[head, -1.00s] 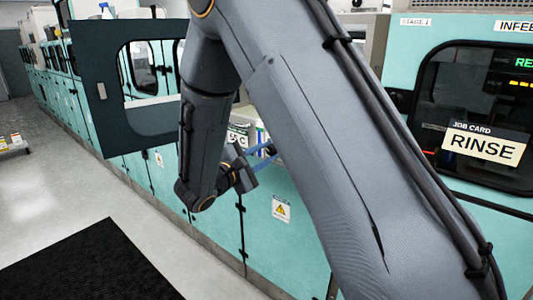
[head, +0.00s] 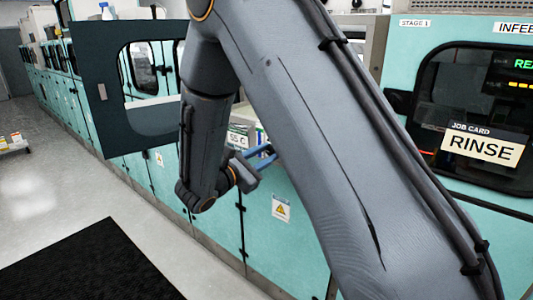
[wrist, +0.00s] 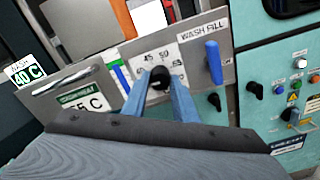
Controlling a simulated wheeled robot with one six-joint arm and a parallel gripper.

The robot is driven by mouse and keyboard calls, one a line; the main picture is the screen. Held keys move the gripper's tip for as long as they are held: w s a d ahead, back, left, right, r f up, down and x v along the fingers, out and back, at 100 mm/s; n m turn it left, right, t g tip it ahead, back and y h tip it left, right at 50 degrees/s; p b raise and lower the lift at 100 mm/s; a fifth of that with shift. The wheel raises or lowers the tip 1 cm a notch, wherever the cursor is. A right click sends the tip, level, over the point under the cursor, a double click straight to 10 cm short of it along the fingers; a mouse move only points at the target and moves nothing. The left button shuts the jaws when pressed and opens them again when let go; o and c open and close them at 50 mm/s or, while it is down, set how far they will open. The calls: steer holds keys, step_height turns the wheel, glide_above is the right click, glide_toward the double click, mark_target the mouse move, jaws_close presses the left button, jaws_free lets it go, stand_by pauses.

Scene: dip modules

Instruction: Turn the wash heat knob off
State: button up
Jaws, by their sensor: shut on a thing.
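A black round knob (wrist: 158,78) sits on a white dial plate (wrist: 146,55) marked with numbers such as 45 and 50, on a grey metal panel. My gripper (wrist: 160,86) has its two blue fingers shut on this knob, one on each side. The fingers and the gripper body hide the lower part of the dial, and I cannot read the knob's pointer setting. In the head view my gripper (head: 264,156) reaches the teal machine's front, and my arm hides the knob.
A blue lever (wrist: 213,62) under a WASH FILL label stands close right of the knob. A smaller black knob (wrist: 214,101) is below it. A dark open door (head: 120,75) stands out left of my arm.

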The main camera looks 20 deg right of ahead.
steer(key=n+p, duration=0.1)
steer(key=n, duration=0.5)
steer(key=shift+p, duration=0.4)
steer(key=shift+n, duration=0.3)
steer(key=o, duration=1.1)
steer(key=shift+c, duration=0.2)
steer(key=shift+a, duration=0.1)
steer(key=b+v, duration=0.3)
steer(key=v, duration=0.4)
steer(key=shift+s+a, duration=0.25)
